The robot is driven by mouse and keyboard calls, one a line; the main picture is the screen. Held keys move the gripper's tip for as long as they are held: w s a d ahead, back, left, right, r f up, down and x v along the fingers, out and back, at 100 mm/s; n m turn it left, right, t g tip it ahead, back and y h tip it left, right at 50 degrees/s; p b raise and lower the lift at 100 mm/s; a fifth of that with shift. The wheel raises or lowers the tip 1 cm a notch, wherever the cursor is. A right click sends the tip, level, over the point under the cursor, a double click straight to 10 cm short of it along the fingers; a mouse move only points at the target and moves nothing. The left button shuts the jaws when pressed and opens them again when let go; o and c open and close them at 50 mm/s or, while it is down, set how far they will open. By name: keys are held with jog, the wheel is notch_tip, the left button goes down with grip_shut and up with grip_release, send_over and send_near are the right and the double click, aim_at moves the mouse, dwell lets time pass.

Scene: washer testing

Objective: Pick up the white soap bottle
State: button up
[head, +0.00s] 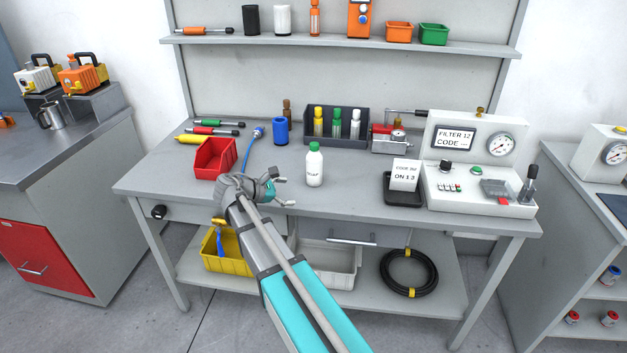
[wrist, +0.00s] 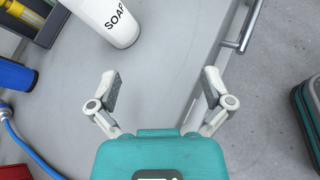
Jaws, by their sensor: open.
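The white soap bottle (head: 315,168) stands upright on the workbench top, with a green cap and dark lettering. In the wrist view the lower part of the soap bottle (wrist: 112,20) shows at the top, with the word SOAP on it; its cap is out of frame. My gripper (head: 280,187) is just left of the bottle in the head view, near the bench's front edge. In the wrist view my gripper (wrist: 160,84) has its two fingers spread wide with nothing between them. The bottle is ahead of the fingers and apart from them.
A red bin (head: 213,160) and blue cylinder (head: 281,131) stand left of the bottle. A dark rack (head: 337,140) of small bottles stands behind. A card (head: 405,174) in a black tray and a test panel (head: 478,190) stand to the right. The bench around the bottle is clear.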

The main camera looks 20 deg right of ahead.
aim_at(314, 163)
jog(key=w+n+h+b, duration=0.1)
jog(key=w, duration=0.1)
jog(key=w+r+n+h+b, duration=0.1)
jog(key=w+a+n+h+b, duration=0.1)
jog(key=w+n, duration=0.1)
jog(key=shift+w+a+r+t+h, duration=0.1)
jog(key=shift+w+r+t+h, duration=0.05)
jog(key=shift+w+t+h, duration=0.2)
jog(key=shift+w+a+r+n+h+b, duration=0.2)
jog(key=shift+r+n+h+b, duration=0.15)
jog(key=shift+r+n+b, duration=0.05)
jog(key=shift+d, duration=0.15)
jog(key=shift+w+d, duration=0.2)
jog(key=shift+d, duration=1.9)
jog(key=shift+w+d, duration=0.2)
jog(key=shift+d, duration=1.9)
jog(key=shift+w+d+r, duration=0.1)
jog(key=shift+d, duration=2.55)
jog(key=shift+a, duration=0.1)
jog(key=c, duration=1.2)
